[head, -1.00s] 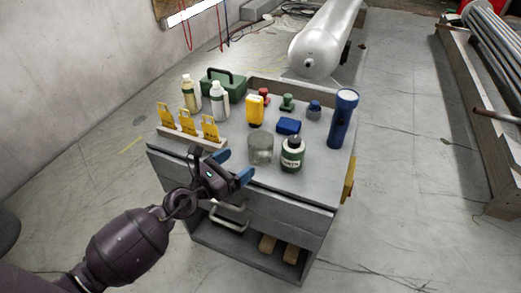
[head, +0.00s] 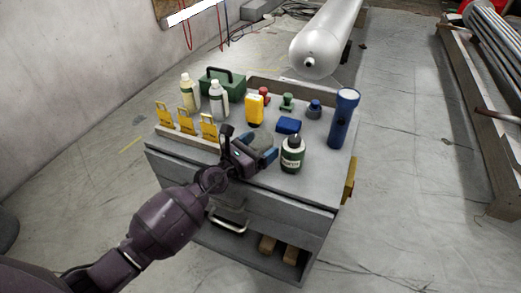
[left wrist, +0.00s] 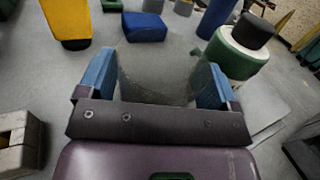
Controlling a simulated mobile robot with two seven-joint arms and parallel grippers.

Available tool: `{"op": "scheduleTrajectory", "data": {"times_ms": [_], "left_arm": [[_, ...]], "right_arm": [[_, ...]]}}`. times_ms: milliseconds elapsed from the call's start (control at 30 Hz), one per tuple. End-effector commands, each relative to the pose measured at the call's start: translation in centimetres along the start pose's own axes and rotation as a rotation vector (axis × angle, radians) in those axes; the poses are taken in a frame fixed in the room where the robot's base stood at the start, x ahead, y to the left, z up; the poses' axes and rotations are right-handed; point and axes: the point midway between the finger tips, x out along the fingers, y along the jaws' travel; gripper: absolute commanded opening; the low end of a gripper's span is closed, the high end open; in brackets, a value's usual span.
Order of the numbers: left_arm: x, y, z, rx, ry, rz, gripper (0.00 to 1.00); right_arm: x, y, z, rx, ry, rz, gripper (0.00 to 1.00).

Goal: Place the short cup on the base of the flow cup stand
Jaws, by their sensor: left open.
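The short cup is a grey, translucent cylinder (left wrist: 158,65), seen in the left wrist view between my two blue fingers. In the head view only part of the cup (head: 259,139) shows behind my gripper. My left gripper (head: 254,150) is open around the cup on the workbench top. In the left wrist view its fingers (left wrist: 155,85) stand one on each side of the cup; I cannot tell whether they touch it. I cannot make out a flow cup stand in these frames. My right gripper is not in view.
Yellow tags on a rack (head: 187,137) are left. The front right of the bench top (head: 310,187) is clear.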

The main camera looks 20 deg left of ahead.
Motion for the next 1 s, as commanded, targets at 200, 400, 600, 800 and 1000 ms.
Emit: {"op": "scheduleTrajectory", "data": {"times_ms": [200,400,600,800,1000], "left_arm": [[0.0,0.0,0.0,0.0,-0.001,0.0,0.76],[0.0,0.0,0.1,0.0,-0.001,0.0,0.45],[0.0,0.0,0.1,0.0,-0.001,0.0,0.45],[0.0,0.0,1.8,0.001,-0.009,0.001,0.45],[0.1,-0.2,5.9,0.005,-0.019,0.0,0.45]], "right_arm": [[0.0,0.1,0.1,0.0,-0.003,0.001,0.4],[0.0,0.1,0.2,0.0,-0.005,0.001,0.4],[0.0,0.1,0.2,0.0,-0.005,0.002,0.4],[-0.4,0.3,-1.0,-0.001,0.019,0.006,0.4],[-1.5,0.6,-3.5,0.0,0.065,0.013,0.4]]}}
